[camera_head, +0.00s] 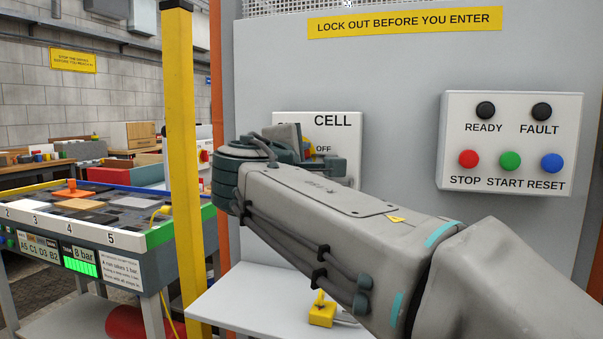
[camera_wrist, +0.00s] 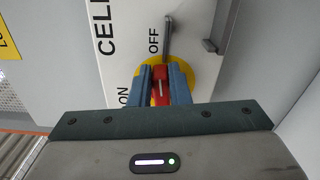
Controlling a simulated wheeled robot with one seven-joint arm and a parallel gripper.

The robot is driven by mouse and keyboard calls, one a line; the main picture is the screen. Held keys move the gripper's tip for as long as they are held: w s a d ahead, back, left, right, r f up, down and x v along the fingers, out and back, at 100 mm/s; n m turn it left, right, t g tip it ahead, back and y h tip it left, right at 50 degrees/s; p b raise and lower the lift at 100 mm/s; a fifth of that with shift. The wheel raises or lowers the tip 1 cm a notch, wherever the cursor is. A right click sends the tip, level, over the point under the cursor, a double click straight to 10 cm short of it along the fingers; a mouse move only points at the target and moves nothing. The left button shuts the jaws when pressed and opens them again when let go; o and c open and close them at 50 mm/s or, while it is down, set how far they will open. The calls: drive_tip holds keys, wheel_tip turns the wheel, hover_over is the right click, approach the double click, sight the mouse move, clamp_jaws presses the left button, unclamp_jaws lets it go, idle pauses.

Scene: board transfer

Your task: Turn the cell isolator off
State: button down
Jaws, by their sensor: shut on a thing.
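The cell isolator is a white panel (camera_head: 347,132) lettered CELL on the grey wall, partly hidden by my arm in the head view. In the wrist view its plate (camera_wrist: 118,55) shows the words ON and OFF beside a yellow disc (camera_wrist: 200,75). A red handle (camera_wrist: 159,88) with a white mark stands on the disc. My gripper (camera_wrist: 162,72) is shut on this red handle, with a blue finger on each side. The handle's far end is hard to see, so I cannot tell which word it points at.
A grey metal rod (camera_wrist: 168,38) stands near OFF. To the right is a button box (camera_head: 512,115) with red, green and blue buttons. A yellow post (camera_head: 178,150) stands at the left. A small yellow item (camera_head: 322,313) lies on the shelf (camera_head: 225,300) below.

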drive_tip(key=shift+f+m+b, duration=0.3)
drive_tip(key=shift+m+b, duration=0.3)
drive_tip(key=shift+m, duration=0.1)
drive_tip(key=c, duration=1.4)
unclamp_jaws()
drive_tip(key=shift+o, duration=0.2)
drive_tip(key=p+v, duration=0.1)
drive_tip(key=v, duration=1.3)
drive_tip(key=shift+w+d+r, duration=0.1)
drive_tip(key=shift+w+d, duration=0.05)
